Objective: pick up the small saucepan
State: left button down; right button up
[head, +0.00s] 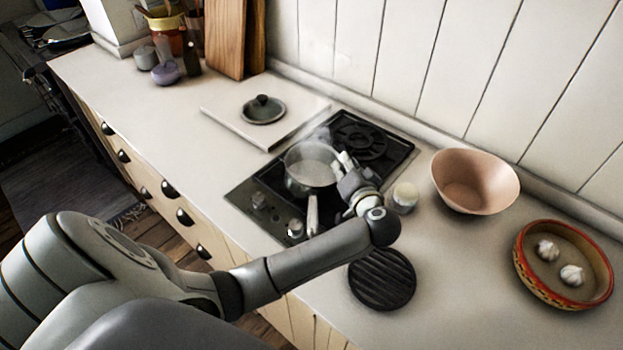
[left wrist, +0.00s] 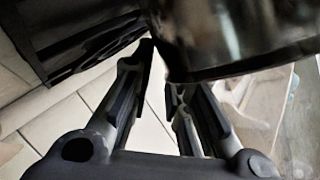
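The small saucepan (head: 303,184) is a shiny metal pan on the black hob, with pale steaming contents and a light handle (head: 312,215) pointing toward the counter's front edge. My left gripper (head: 344,160) is at the pan's right side, close to its rim. In the left wrist view, the pan's dark metal wall (left wrist: 240,40) fills the upper right. The left gripper's two fingers (left wrist: 160,78) are apart there, with the pan's edge near the tips. I cannot tell whether they touch it. My right gripper is not in view.
The hob (head: 395,152) has a free back burner. A small pale jar (head: 403,197) stands just right of my gripper. A ridged black round trivet (head: 382,279), a pink bowl (head: 475,180) and a dish with garlic (head: 535,284) are further right. A lid (head: 263,109) lies on a board behind left.

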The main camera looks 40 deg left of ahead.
pick_arm(q)
jog(key=shift+f, duration=0.1)
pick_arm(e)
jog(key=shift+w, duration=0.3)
pick_arm(q)
jog(key=shift+r, duration=0.2)
